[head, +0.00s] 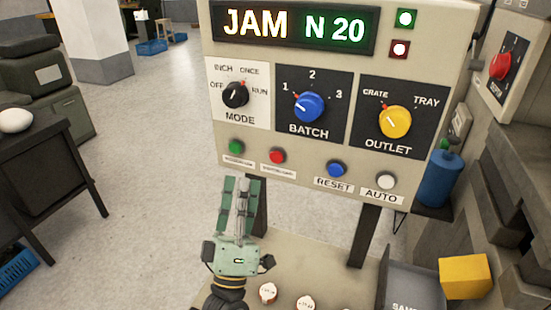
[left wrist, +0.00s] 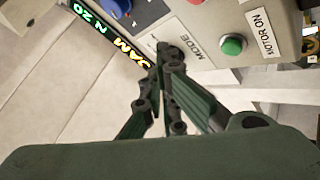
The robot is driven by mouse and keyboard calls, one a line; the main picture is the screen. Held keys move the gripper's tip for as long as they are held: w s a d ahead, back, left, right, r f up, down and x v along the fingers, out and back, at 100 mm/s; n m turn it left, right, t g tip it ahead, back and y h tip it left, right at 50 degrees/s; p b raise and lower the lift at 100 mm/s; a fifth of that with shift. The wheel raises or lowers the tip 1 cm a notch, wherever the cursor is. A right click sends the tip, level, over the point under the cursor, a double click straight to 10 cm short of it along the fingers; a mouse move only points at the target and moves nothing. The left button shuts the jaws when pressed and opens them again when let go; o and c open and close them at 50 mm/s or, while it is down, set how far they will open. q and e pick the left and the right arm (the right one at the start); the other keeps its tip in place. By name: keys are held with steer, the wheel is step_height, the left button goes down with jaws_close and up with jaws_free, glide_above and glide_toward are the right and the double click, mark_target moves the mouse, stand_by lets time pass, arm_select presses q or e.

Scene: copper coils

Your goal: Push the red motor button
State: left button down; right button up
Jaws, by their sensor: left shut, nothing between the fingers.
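The red motor button (head: 277,156) sits on the lower row of the beige control panel (head: 400,185), just right of the green button (head: 236,147). My left gripper (head: 242,183) is shut and empty, pointing up at the panel below these two buttons. In the left wrist view, the closed fingertips (left wrist: 172,52) are to the left of the green button (left wrist: 233,44), whose label reads MOTOR ON. A red button (left wrist: 196,2) is cut off at the top edge there. I cannot tell any contact with the panel. My right gripper is not in view.
The panel also has a blue RESET button (head: 336,168), a white AUTO button (head: 386,181) and MODE (head: 236,94), BATCH (head: 309,106) and OUTLET (head: 395,121) knobs. Its display reads JAM N 20. Round labelled pieces (head: 268,292) lie on the surface below. A grey tray (head: 412,285) stands at lower right.

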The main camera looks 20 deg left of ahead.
mark_target(277, 157)
arm_select(q)
steer(key=w+b, duration=0.1)
steer(key=w, duration=0.6)
steer(key=shift+w+a+b, duration=0.2)
steer(key=shift+w+b, duration=0.1)
steer(key=shift+w, duration=0.1)
stand_by(1.1)
steer(key=shift+w, duration=0.4)
